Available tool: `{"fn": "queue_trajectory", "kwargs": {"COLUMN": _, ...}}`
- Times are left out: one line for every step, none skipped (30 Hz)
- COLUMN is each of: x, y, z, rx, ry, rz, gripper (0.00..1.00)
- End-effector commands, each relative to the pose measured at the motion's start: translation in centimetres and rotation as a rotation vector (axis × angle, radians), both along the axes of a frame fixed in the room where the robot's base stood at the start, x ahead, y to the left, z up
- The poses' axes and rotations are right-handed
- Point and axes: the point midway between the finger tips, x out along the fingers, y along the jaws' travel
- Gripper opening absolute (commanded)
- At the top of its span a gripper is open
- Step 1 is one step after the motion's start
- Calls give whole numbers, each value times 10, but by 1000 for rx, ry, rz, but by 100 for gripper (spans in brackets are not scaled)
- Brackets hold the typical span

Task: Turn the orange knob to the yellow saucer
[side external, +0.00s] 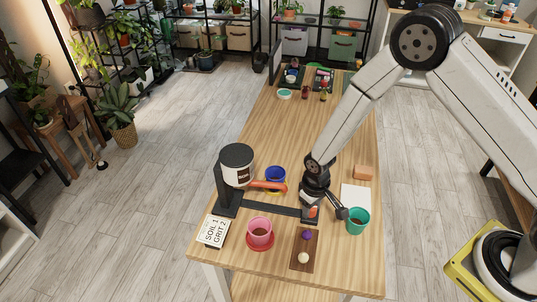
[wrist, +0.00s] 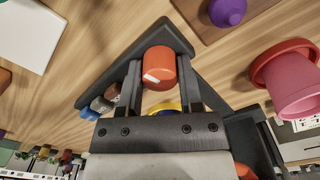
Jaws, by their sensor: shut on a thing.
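The orange knob (side external: 313,211) sits on the dark base (side external: 272,207) of a dispenser with a white canister (side external: 237,165) and an orange spout (side external: 268,186). In the wrist view the knob (wrist: 160,66) is between my two fingers, with a white mark on its lower left. My gripper (wrist: 158,80) is shut on it. The yellow saucer (side external: 275,191) is under a blue pot (side external: 275,175), beyond the spout. Only a sliver of the saucer shows in the wrist view (wrist: 165,106). The spout's free end lies in front of the blue pot.
A pink pot (side external: 260,227) stands on a red saucer (side external: 260,242). A teal pot (side external: 357,221) is right of my gripper, near a white sheet (side external: 356,194). A wooden board (side external: 304,262) holds a purple and a cream ball. A sign (side external: 213,231) lies left. The table's middle is clear.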

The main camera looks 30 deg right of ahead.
Motion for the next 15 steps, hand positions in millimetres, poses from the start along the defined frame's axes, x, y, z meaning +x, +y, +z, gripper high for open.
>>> {"fn": "queue_trajectory", "kwargs": {"x": 0, "y": 0, "z": 0, "rx": 0, "ry": 1, "rz": 34, "gripper": 0}}
{"fn": "queue_trajectory", "kwargs": {"x": 0, "y": 0, "z": 0, "rx": 0, "ry": 1, "rz": 56, "gripper": 0}}
{"fn": "queue_trajectory", "kwargs": {"x": 0, "y": 0, "z": 0, "rx": 0, "ry": 1, "rz": 88, "gripper": 0}}
{"fn": "queue_trajectory", "kwargs": {"x": 0, "y": 0, "z": 0, "rx": 0, "ry": 1, "rz": 113, "gripper": 0}}
{"fn": "queue_trajectory", "kwargs": {"x": 0, "y": 0, "z": 0, "rx": 0, "ry": 1, "rz": 139, "gripper": 0}}
{"fn": "queue_trajectory", "kwargs": {"x": 0, "y": 0, "z": 0, "rx": 0, "ry": 1, "rz": 174, "gripper": 0}}
{"fn": "queue_trajectory", "kwargs": {"x": 0, "y": 0, "z": 0, "rx": 0, "ry": 1, "rz": 202, "gripper": 0}}
{"fn": "queue_trajectory", "kwargs": {"x": 0, "y": 0, "z": 0, "rx": 0, "ry": 1, "rz": 229, "gripper": 0}}
{"fn": "queue_trajectory", "kwargs": {"x": 0, "y": 0, "z": 0, "rx": 0, "ry": 1, "rz": 265, "gripper": 0}}
{"fn": "queue_trajectory", "kwargs": {"x": 0, "y": 0, "z": 0, "rx": 0, "ry": 1, "rz": 293, "gripper": 0}}
{"fn": "queue_trajectory", "kwargs": {"x": 0, "y": 0, "z": 0, "rx": 0, "ry": 1, "rz": 320, "gripper": 0}}
{"fn": "queue_trajectory", "kwargs": {"x": 0, "y": 0, "z": 0, "rx": 0, "ry": 1, "rz": 356, "gripper": 0}}
{"fn": "queue_trajectory", "kwargs": {"x": 0, "y": 0, "z": 0, "rx": 0, "ry": 1, "rz": 382, "gripper": 0}}
{"fn": "queue_trajectory", "kwargs": {"x": 0, "y": 0, "z": 0, "rx": 0, "ry": 1, "rz": 408, "gripper": 0}}
{"fn": "queue_trajectory", "kwargs": {"x": 0, "y": 0, "z": 0, "rx": 0, "ry": 1, "rz": 442, "gripper": 0}}
